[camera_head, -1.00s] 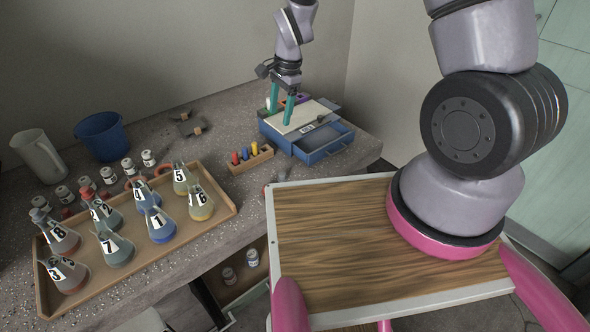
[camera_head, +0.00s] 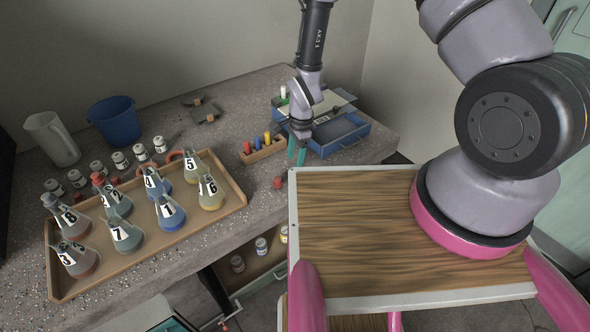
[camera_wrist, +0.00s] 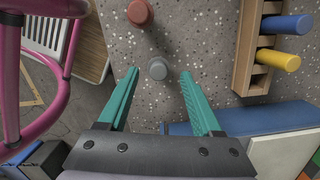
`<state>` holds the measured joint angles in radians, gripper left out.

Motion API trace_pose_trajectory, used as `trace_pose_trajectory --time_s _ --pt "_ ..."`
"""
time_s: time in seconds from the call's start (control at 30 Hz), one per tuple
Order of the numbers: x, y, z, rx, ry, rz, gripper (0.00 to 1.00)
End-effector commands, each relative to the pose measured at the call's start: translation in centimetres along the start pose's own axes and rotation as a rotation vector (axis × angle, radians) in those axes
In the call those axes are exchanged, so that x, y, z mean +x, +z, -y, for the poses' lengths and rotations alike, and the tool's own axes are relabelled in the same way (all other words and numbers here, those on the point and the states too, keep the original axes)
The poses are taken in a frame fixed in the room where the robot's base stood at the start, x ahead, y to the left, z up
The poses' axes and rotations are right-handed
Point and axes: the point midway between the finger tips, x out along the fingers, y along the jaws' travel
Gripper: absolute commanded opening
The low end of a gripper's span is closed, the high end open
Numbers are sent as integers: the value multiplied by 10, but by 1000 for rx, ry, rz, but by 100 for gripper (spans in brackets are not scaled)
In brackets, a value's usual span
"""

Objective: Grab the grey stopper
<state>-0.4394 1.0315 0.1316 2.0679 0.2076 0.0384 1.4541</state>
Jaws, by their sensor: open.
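The grey stopper (camera_wrist: 158,69) is a small round-topped plug on the speckled bench top in the wrist view. It lies between the tips of my gripper's two teal fingers (camera_wrist: 160,76), with a gap on each side in the picture. My gripper is open and empty. In the head view my gripper (camera_head: 296,158) points down near the bench's front edge, left of the blue box. I cannot make out the grey stopper in the head view. A red stopper (camera_wrist: 140,12) stands beyond the grey one; it also shows in the head view (camera_head: 278,182).
A wooden rack (camera_head: 264,150) with coloured pegs stands close by; it also shows in the wrist view (camera_wrist: 243,60). The blue box (camera_head: 340,138) is to the right. A tray (camera_head: 150,250) of numbered flasks is left. A wood-topped surface (camera_head: 350,230) lies in front.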

Motion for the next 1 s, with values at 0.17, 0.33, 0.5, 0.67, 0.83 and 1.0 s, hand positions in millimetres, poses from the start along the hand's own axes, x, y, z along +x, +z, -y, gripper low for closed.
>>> trace_pose_trajectory --time_s 0.17,0.33,0.5,0.67,0.83,1.0 --pt "28 -2 -2 -1 2 0 66" --pt "37 -2 -1 -1 0 0 66" --pt "36 -2 -1 -1 0 0 66" --pt "36 -2 -1 -1 0 0 9" --pt "36 -2 -1 -1 0 0 0" --pt "34 -2 -1 -1 0 0 0"
